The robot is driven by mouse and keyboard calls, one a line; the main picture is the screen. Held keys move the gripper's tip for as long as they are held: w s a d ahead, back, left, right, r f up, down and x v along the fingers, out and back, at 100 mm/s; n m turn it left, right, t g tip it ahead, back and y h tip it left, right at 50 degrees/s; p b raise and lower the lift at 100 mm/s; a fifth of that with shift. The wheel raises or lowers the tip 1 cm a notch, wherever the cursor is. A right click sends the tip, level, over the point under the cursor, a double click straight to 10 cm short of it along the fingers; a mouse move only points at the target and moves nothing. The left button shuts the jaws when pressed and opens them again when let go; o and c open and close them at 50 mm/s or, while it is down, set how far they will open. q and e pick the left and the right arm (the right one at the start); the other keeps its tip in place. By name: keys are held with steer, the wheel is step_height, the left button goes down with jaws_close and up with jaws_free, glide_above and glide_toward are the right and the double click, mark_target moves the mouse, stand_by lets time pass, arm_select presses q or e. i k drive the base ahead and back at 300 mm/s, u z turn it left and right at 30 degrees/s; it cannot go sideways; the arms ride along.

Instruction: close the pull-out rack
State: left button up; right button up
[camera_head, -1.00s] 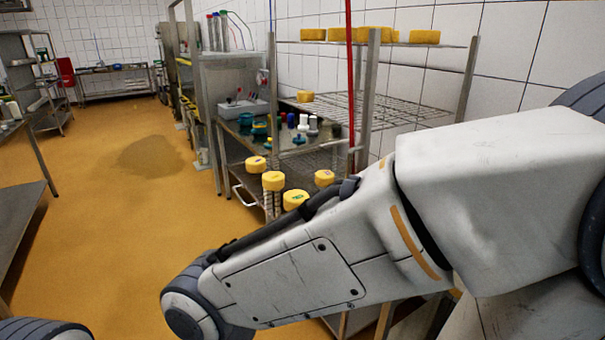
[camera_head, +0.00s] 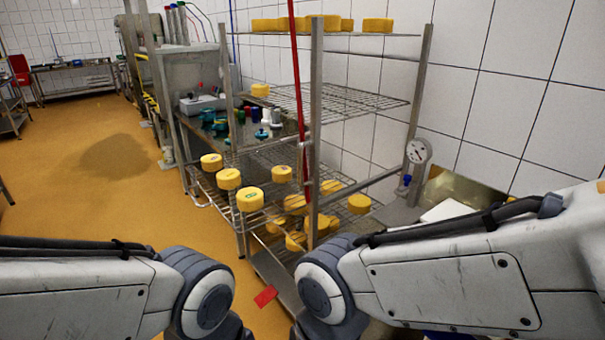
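The pull-out rack (camera_head: 268,158) is a wire shelf in the metal shelving unit, at mid height in the head view. It sticks out of the unit to the left, towards the orange floor. A handle (camera_head: 196,193) shows at its outer left end. Several yellow cheeses, such as one near the outer edge (camera_head: 249,199), sit on its pulled-out part. My two arms come in at the bottom left and bottom right, below and in front of the rack. Both grippers are out of the picture, so their fingers cannot be seen.
A red upright pole (camera_head: 297,90) stands before the unit. More cheeses lie on a lower shelf and the top shelf (camera_head: 370,36). A table with bottles (camera_head: 262,134) is behind the rack. A dial gauge (camera_head: 418,151) is at right. The floor (camera_head: 90,190) at left is clear.

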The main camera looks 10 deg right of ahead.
mark_target(193, 199)
steer(key=k, duration=0.55)
steer(key=u, duration=0.55)
steer(key=i, duration=1.1)
steer(key=z, duration=0.7)
